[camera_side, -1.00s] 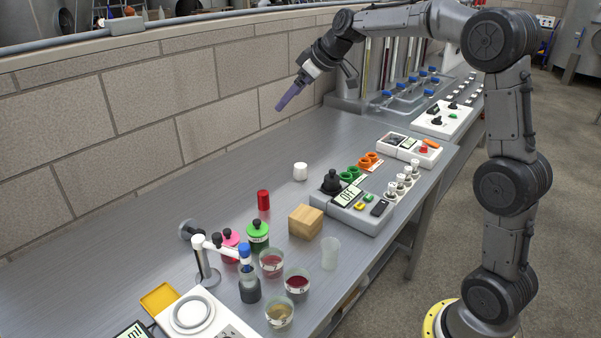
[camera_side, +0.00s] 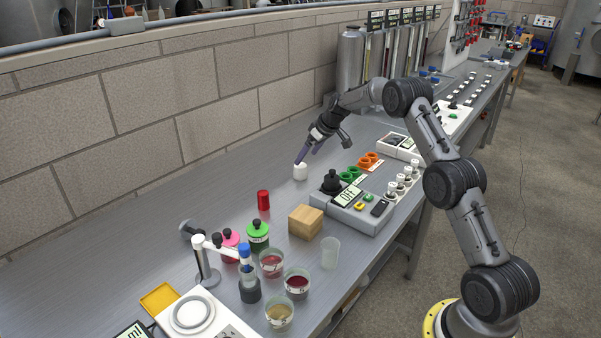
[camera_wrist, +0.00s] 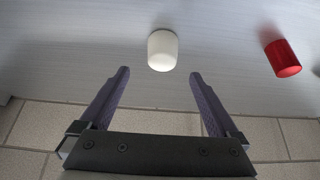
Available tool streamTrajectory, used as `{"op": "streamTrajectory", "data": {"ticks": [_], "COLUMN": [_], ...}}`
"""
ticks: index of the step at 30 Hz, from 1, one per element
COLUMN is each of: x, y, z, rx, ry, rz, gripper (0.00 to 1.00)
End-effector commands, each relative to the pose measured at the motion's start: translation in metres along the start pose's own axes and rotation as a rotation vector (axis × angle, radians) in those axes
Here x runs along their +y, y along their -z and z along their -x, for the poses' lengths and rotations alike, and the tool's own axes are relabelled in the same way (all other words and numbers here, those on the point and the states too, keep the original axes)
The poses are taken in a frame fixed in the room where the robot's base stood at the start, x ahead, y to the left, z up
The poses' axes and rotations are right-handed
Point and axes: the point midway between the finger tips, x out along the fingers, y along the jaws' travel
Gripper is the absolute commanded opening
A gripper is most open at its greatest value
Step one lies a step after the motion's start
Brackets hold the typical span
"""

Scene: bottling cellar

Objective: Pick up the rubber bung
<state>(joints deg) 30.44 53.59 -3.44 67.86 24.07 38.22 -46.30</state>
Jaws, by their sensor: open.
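A short white cylinder, which looks like the rubber bung (camera_side: 300,172), stands on the grey bench top near the wall. In the wrist view the white bung (camera_wrist: 162,50) lies just beyond the fingertips, roughly centred between them. My gripper (camera_side: 300,159) points down at a tilt, with its fingertips just above and close to the bung in the side view. In the wrist view its two purple fingers (camera_wrist: 159,73) are spread apart with nothing between them. I cannot tell the exact gap to the bung.
A red cylinder (camera_side: 263,200) stands nearer the camera. A wooden block (camera_side: 305,221), a grey instrument (camera_side: 352,214) with a black knob, bottles and several cups crowd the front. The bench (camera_side: 235,160) is clear between the bung and the brick wall (camera_side: 150,140).

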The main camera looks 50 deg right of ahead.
Motion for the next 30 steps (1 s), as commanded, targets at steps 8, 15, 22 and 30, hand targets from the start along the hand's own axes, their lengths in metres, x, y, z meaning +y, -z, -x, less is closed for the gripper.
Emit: {"op": "streamTrajectory", "data": {"ticks": [8,15,22,30], "x": [-0.001,-0.004,-0.003,-0.003], "y": [0.0,-0.008,-0.006,-0.006], "z": [-0.024,-0.056,-0.073,-0.074], "rx": [0.001,-0.002,0.001,0.001], "ry": [0.0,0.001,0.0,-0.001], "rz": [0.001,0.001,0.002,0.001], "gripper": [0.97,0.97,0.97,0.91]}}
